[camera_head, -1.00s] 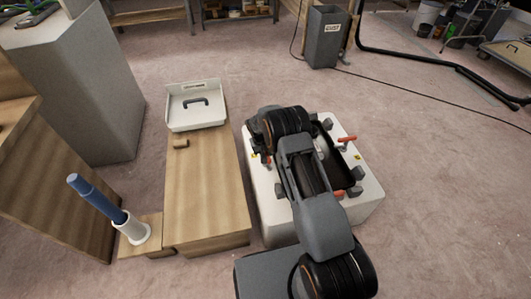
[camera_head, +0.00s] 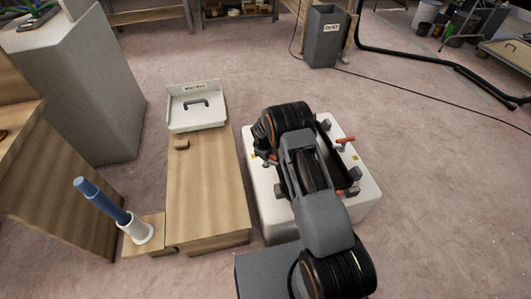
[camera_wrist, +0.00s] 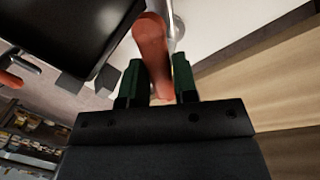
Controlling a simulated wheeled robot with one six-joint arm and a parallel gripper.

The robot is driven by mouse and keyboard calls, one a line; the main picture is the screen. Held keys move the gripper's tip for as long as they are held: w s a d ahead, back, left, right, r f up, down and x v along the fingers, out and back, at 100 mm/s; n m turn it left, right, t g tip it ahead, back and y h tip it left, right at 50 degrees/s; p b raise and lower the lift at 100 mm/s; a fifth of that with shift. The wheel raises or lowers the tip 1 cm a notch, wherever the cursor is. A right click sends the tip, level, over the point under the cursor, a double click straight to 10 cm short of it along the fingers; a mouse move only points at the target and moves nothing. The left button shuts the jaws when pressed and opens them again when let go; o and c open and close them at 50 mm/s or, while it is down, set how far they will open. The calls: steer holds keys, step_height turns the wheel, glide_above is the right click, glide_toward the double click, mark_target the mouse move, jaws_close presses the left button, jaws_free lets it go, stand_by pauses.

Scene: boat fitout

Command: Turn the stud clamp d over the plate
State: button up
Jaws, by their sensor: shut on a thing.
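An orange clamp handle (camera_wrist: 151,45) stands between the green fingers of my gripper (camera_wrist: 154,85) in the wrist view. My gripper is shut on it. A metal stud (camera_wrist: 178,25) shows just right of the handle. The dark plate (camera_wrist: 75,30) lies to the left of the held handle. I cannot read a letter on any clamp. Another orange-handled clamp (camera_head: 345,140) shows at the right edge of the plate; an orange handle also shows at the left in the wrist view (camera_wrist: 10,79).
The white box (camera_head: 275,222) carries the plate and clamps. Left of it is a wooden bench (camera_head: 205,205) with a white tray (camera_head: 197,125) holding a dark handle. A blue tool stands in a white holder (camera_head: 140,232). Open floor lies to the right.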

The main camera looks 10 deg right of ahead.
steer(key=n, duration=0.1)
steer(key=n+p, duration=0.1)
steer(key=n, duration=0.1)
steer(key=shift+w+r+n+y, duration=0.1)
steer(key=shift+r+n+y, duration=0.05)
steer(key=shift+n+y, duration=0.15)
steer(key=shift+d+n+t+y, duration=0.1)
steer(key=shift+n+t+y, duration=0.25)
steer(key=shift+n, duration=1.55)
steer(key=shift+w, duration=0.1)
steer(key=o, duration=0.9)
steer(key=p+v, duration=0.4)
steer(key=v, duration=0.9)
steer(key=shift+r, duration=0.3)
